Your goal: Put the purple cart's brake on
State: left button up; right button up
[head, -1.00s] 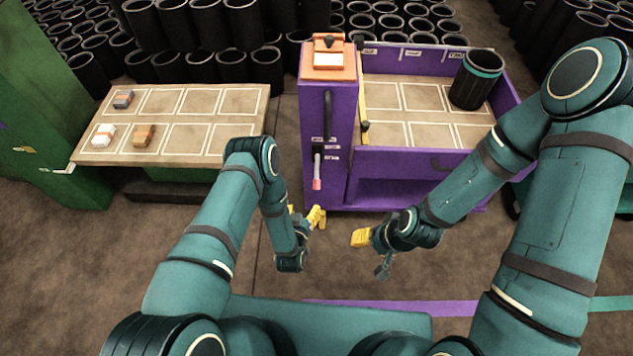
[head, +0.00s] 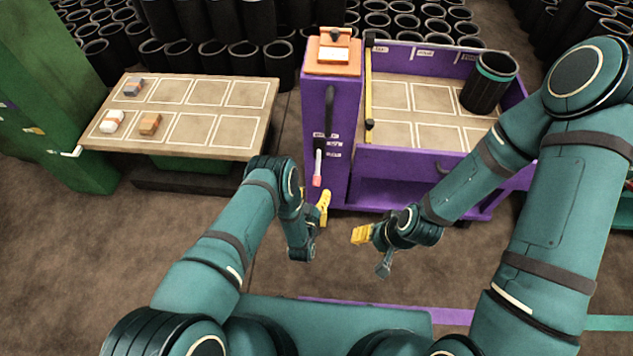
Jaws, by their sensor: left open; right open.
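The purple cart (head: 313,110) stands ahead of me, right of centre, with a tall narrow column at its left end. On the column's front is a lever with a pale shaft and a pink tip (head: 317,181), hanging downward beside small labels too small to read. My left gripper (head: 323,206), with yellow fingers, is open just below and right of the pink tip, apart from it as far as I can tell; my wrist hides part of it. My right gripper (head: 372,250) is open and empty, low in front of the cart.
The cart's tray holds a black sleeve with a teal band (head: 488,84). An orange block (head: 333,52) sits on the column top. A table (head: 225,125) with small blocks stands left, beside a green cabinet (head: 50,110). Many black sleeves stand behind. Floor before the cart is clear.

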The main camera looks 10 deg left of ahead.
aim_at(317, 180)
pick_arm(q)
jog(key=shift+w+d+b, duration=0.2)
jog(key=shift+w+b, duration=0.3)
jog(key=shift+w, duration=2.05)
grip_shut()
